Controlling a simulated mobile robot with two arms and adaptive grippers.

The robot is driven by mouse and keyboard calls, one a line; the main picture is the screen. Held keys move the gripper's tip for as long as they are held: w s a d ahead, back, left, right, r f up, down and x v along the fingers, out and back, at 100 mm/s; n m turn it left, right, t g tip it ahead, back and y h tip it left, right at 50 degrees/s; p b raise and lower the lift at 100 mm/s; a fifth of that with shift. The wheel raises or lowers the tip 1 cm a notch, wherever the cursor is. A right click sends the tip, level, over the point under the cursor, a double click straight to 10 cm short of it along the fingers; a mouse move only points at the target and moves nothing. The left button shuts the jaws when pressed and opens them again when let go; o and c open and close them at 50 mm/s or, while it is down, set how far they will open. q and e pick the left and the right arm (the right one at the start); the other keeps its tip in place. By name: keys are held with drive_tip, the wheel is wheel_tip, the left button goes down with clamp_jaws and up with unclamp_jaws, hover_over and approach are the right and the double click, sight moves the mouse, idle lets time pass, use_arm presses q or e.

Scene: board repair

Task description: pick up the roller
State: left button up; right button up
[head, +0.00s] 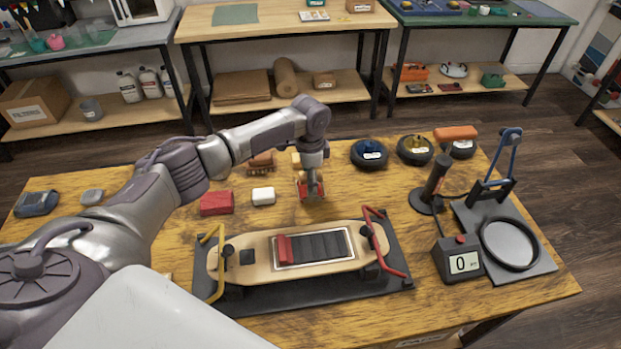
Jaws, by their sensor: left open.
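My left gripper (314,191) points straight down over the back middle of the wooden table. A small red object (302,188), which looks like the roller, is right at its fingers and partly hidden by them. The gripper is open; I cannot tell whether its fingers touch the object. A skateboard deck (258,248) lies in front on a black stand, with a dark panel and a red bar on top. My right gripper is not in view.
A red block (217,203) and a white block (263,196) lie left of the gripper. Several round dark containers (369,153) stand at the back right. A yellow handle (213,262) and a red handle (384,245) rise beside the deck. A display box (459,262) stands right.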

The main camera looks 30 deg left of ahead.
use_arm(q)
drive_tip(key=shift+c, duration=0.3)
clamp_jaws()
drive_tip(key=shift+r, duration=0.45)
drive_tip(key=r, duration=0.3)
drive_tip(key=shift+w+d+r+b, duration=0.2)
drive_tip(key=shift+d+r+b, duration=0.1)
drive_tip(key=shift+d+b, duration=0.1)
drive_tip(key=w+d+r+b, duration=0.1)
drive_tip(key=w+d+r, duration=0.3)
drive_tip(key=d, duration=0.6)
drive_tip(key=shift+w+r+b, duration=0.2)
drive_tip(key=shift+r+b, duration=0.2)
drive_tip(key=shift+r, duration=0.9)
drive_tip(key=shift+a, duration=0.1)
